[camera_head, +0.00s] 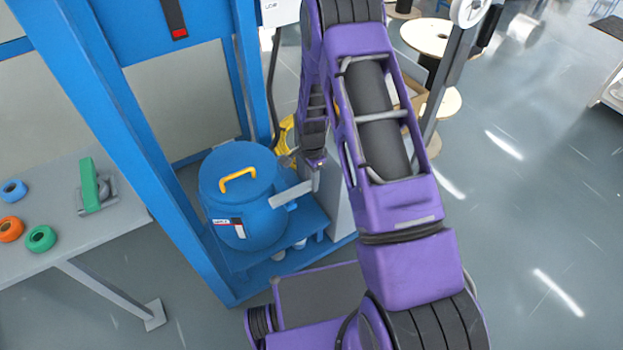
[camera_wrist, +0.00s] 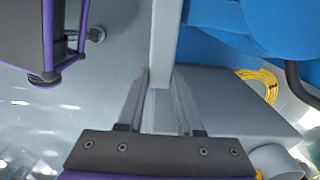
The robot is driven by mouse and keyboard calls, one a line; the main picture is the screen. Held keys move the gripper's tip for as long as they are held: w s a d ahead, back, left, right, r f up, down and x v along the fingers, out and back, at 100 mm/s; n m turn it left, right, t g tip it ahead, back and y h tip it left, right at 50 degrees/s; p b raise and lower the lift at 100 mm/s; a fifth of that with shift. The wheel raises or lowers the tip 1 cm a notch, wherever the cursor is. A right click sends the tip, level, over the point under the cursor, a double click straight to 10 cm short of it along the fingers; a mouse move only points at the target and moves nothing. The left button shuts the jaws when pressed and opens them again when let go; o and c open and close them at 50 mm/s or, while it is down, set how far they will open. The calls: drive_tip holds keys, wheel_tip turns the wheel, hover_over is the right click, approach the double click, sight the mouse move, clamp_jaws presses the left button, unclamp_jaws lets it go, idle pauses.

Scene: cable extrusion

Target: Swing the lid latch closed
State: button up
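The blue drum-like pot (camera_head: 251,232) stands upright in the blue frame. Its round lid (camera_head: 232,165) is on top and carries a yellow handle. The grey latch bar (camera_head: 292,193) sticks out from the pot's right side, away from the body. In the wrist view the latch bar (camera_wrist: 166,40) runs down from the top edge to between my fingers. My gripper (camera_head: 314,165) is at the bar's outer end. In the wrist view my gripper (camera_wrist: 160,92) has a finger on each side of the bar. Any gap between fingers and bar is too small to judge.
A blue frame post (camera_head: 115,125) stands left of the pot. A grey box (camera_wrist: 235,115) and a coiled yellow cable (camera_wrist: 262,84) lie right of my fingers in the wrist view. A grey table (camera_head: 60,235) with several coloured rings is at left. Open floor lies at right.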

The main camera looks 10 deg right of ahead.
clamp_jaws()
idle(1.0)
